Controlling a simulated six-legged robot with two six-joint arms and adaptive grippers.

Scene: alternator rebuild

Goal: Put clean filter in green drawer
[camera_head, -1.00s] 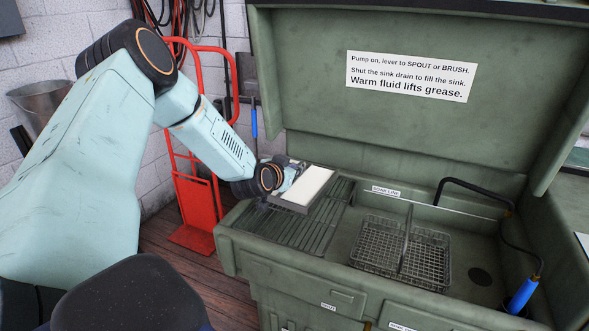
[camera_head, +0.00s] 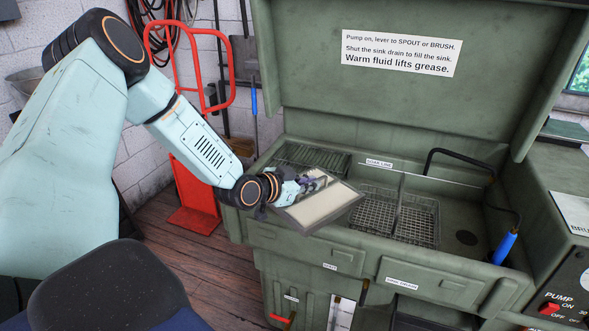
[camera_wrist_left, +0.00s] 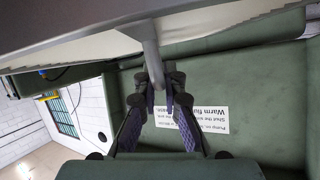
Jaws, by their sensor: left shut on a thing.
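The filter (camera_head: 322,206) is a flat panel with a cream face and a dark frame. My left gripper (camera_head: 312,183) is shut on it at its upper edge. The filter is tilted above the front edge of the green washer cabinet. In the left wrist view the fingers (camera_wrist_left: 158,88) close around a grey handle-like bar on the filter (camera_wrist_left: 100,35). Green drawer fronts (camera_head: 290,248) and (camera_head: 432,283), with small labels, run below the sink and look shut. The filter hides part of the cabinet rim. My right gripper is out of view.
The sink holds wire baskets (camera_head: 400,216), a slatted rack (camera_head: 300,158) and a blue-handled brush (camera_head: 505,247) on a hose. The raised lid (camera_head: 400,110) stands behind.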

